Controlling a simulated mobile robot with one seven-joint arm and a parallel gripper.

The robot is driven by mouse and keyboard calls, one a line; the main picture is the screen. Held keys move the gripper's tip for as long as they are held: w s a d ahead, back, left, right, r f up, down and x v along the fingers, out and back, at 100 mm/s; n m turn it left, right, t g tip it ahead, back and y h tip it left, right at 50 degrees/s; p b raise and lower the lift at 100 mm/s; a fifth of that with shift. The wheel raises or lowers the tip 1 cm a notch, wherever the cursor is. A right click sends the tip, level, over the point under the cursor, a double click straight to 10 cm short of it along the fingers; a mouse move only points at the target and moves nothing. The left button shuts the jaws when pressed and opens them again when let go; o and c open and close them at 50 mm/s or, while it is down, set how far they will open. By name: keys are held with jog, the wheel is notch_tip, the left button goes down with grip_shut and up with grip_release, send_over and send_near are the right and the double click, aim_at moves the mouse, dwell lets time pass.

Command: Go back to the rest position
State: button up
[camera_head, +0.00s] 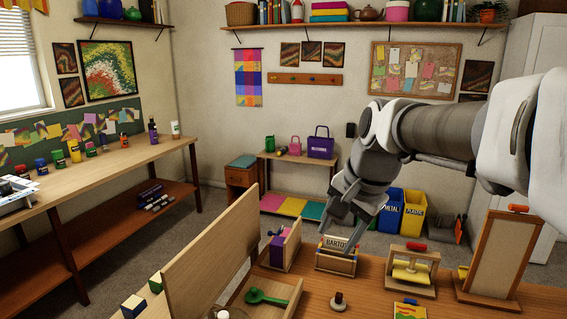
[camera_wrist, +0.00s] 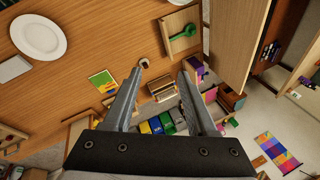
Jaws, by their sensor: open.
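My gripper (camera_head: 340,215) hangs at the end of my arm, which reaches in from the right in the head view. Its fingers point down and are spread apart. In the wrist view my gripper (camera_wrist: 160,75) shows two separate fingers with nothing held between them. A small wooden box with a lettered label (camera_head: 336,257) stands on the table just below the fingertips in the head view. It also shows between and beyond the fingers in the wrist view (camera_wrist: 163,92). I cannot tell the exact gap between them.
The wooden table (camera_head: 375,295) carries a tall upright panel (camera_head: 212,255), a tray with a green scoop (camera_head: 268,297), a roller stand (camera_head: 410,268) and a framed board (camera_head: 493,252). A white plate (camera_wrist: 38,35) lies on bare wood. Blue (camera_head: 390,212) and yellow (camera_head: 413,211) bins stand behind.

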jog(key=s+d+f+n, duration=0.1)
jog(key=s+n, duration=0.2)
jog(key=s, duration=0.3)
jog(key=s+d+f+n+t+h, duration=0.1)
jog(key=s+d+f+n, duration=0.1)
jog(key=s, duration=0.4)
jog(key=s+d+f+n, duration=0.1)
jog(key=s+f+n, duration=0.1)
jog(key=s, duration=0.4)
jog(key=shift+d+n+t+h, duration=0.15)
jog(key=shift+n+t+h, duration=0.2)
jog(key=shift+n, duration=0.45)
